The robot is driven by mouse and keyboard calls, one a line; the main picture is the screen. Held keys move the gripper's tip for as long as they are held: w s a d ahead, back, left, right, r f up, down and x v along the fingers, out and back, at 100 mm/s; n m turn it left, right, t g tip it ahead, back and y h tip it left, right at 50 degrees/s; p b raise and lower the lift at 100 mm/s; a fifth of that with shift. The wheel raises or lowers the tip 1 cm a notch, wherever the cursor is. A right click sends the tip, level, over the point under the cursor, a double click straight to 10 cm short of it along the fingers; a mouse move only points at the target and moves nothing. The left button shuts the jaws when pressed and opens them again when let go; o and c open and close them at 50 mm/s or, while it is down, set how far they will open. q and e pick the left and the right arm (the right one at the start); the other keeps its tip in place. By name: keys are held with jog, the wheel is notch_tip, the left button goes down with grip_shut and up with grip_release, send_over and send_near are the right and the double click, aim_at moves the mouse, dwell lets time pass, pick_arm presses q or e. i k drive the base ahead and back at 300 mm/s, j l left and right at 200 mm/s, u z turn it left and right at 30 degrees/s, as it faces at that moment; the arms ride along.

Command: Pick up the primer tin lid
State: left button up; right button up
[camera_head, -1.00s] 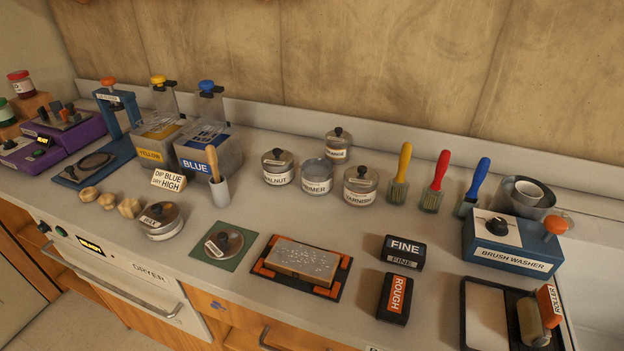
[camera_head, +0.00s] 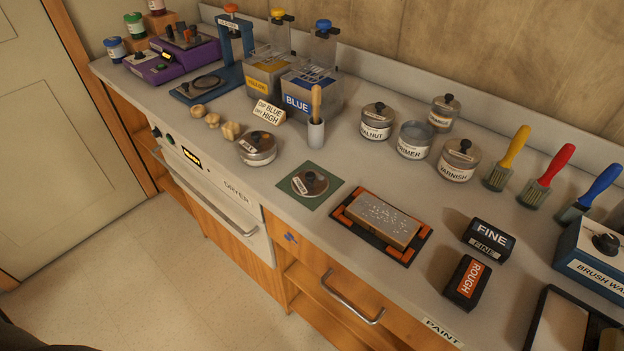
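The primer tin (camera_head: 414,139) stands open, without a lid on it, on the bench between the walnut tin and the varnish tin. A round grey lid (camera_head: 309,182) with a dark knob and a small label lies flat on a green square mat (camera_head: 291,188) near the bench's front edge. The label on this lid is too small to read surely. Neither gripper shows in the view.
The walnut tin (camera_head: 377,122), varnish tin (camera_head: 459,160) and another lidded tin (camera_head: 443,113) stand close to the primer tin. A lidded tin (camera_head: 258,148) is left of the mat. A speckled block (camera_head: 378,218) sits in an orange-cornered holder to its right. Open floor (camera_head: 130,245) lies before the bench.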

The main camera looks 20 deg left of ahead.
aim_at(310, 182)
jog(key=z, duration=0.35)
jog(key=j+z, duration=0.45)
jog(key=k+j+z, duration=0.1)
jog(key=j+z, duration=0.35)
jog(key=k+j+z, duration=0.2)
jog(key=j+z, duration=0.25)
jog(key=j, duration=0.15)
